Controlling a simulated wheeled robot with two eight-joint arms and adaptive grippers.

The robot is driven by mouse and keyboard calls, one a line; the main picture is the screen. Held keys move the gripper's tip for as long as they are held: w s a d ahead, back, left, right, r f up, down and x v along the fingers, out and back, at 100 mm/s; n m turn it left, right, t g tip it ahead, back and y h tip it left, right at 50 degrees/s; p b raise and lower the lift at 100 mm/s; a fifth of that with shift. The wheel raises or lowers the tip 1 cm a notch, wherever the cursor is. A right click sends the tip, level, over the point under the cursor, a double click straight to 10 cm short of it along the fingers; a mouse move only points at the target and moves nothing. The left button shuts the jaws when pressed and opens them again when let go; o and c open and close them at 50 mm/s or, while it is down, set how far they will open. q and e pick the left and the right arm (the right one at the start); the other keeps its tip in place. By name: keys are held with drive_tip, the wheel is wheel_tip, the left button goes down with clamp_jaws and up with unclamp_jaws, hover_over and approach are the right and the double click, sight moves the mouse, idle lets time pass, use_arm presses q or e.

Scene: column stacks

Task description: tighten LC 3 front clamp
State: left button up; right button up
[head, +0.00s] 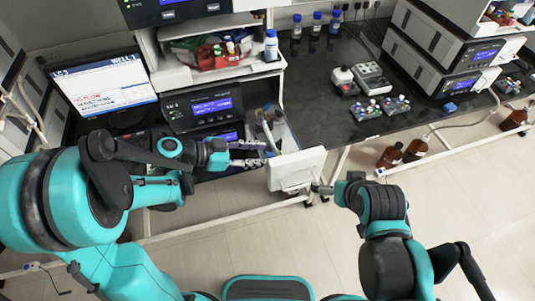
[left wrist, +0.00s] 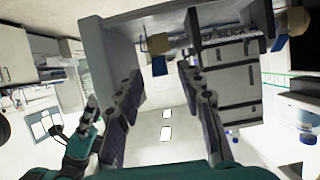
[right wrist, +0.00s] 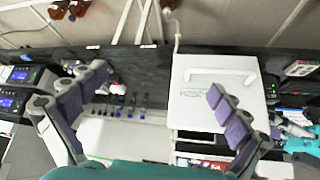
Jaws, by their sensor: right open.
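In the head view the monitor (head: 103,87) reads LC 3 and NO FLOW, and the lit stack (head: 203,106) stands beside it. My left gripper (head: 262,153) is open and empty in front of the column compartment. In the left wrist view a column marked SILICA (left wrist: 228,36) lies beyond its open fingers (left wrist: 160,80), with a tan end fitting (left wrist: 156,43) and a blue tab (left wrist: 158,66) near it. I cannot tell which part is the front clamp. My right gripper (head: 318,188) is open beside the white door panel (head: 297,168); the panel's handle shows in the right wrist view (right wrist: 220,75).
The white door panel stands out between my arms. Several blue-capped bottles (head: 316,24), a white-and-grey device (head: 370,78) and vial racks (head: 396,104) are on the dark bench. Brown bottles (head: 416,149) stand on the floor at right. The floor in front is clear.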

sight(268, 153)
use_arm(q)
drive_tip(key=shift+x, duration=1.55)
clamp_jaws()
drive_tip(key=shift+r, duration=0.1)
